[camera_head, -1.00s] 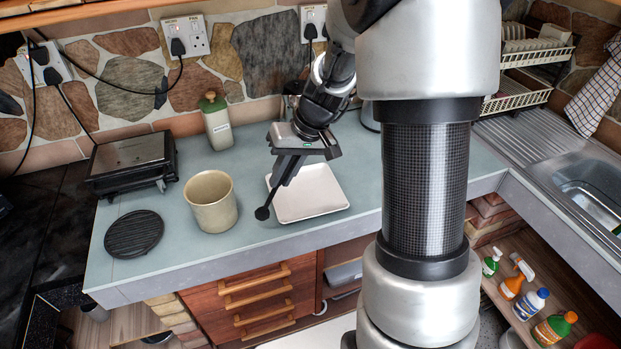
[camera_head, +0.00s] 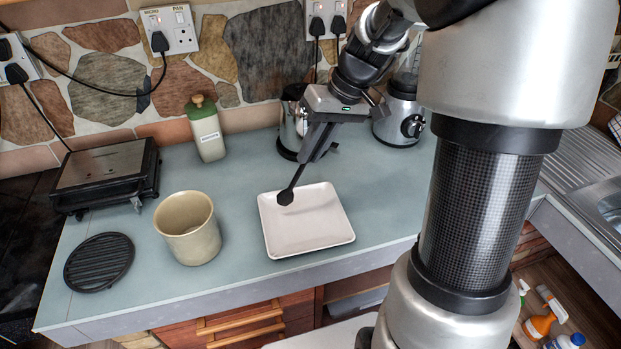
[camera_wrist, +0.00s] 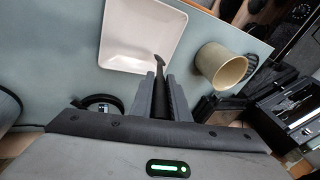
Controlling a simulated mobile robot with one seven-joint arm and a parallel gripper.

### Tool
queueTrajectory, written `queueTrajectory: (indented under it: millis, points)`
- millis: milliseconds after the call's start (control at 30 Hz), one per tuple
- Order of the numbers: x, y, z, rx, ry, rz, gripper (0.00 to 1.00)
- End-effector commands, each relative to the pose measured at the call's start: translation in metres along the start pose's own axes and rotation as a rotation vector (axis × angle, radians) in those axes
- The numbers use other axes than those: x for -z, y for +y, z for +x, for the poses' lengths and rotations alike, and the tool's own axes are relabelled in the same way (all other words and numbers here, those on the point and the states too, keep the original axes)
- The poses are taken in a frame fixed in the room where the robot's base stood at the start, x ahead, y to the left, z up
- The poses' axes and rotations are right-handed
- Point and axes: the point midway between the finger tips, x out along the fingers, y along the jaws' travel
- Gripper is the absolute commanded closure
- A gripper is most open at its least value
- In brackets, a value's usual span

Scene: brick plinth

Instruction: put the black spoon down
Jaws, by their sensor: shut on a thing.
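The black spoon (camera_head: 287,194) hangs from my gripper (camera_head: 312,152) in the head view, tilted, with its bowl end down and to the left. The bowl shows over the left part of a white square plate (camera_head: 325,236); I cannot tell whether it touches. In the wrist view the spoon (camera_wrist: 159,62) sticks out between the fingers of my gripper (camera_wrist: 162,88), which are shut on its handle. The plate (camera_wrist: 140,30) lies flat on the counter, with nothing resting in it.
A beige pot (camera_head: 188,247) stands left of the plate, with a black round trivet (camera_head: 98,262) beyond it. A grill press (camera_head: 107,175), green-topped bottle (camera_head: 206,130), kettle (camera_head: 292,125) and blender (camera_head: 399,115) stand behind. Bare counter (camera_head: 235,190) lies between pot and plate.

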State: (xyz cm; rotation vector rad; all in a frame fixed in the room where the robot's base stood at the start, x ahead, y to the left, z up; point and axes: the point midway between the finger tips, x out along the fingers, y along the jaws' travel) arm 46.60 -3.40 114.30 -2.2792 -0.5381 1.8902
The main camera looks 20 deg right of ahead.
Motion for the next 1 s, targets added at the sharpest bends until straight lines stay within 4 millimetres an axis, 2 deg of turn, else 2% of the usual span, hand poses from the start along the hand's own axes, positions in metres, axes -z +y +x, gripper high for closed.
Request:
queueTrajectory:
  millis: [167,400,767,800,900,1000]
  points:
    - [-0.003,0.005,0.013,0.001,0.000,0.001,1.00]
    - [-0.009,0.014,0.043,0.002,-0.001,0.001,1.00]
    - [-0.010,0.017,0.048,0.000,0.001,0.000,1.00]
    - [-0.010,0.017,0.048,0.000,0.001,0.000,0.83]
    - [-0.010,0.016,0.047,0.000,0.001,0.000,0.66]
    - [-0.010,0.016,0.047,0.000,0.001,0.000,0.66]
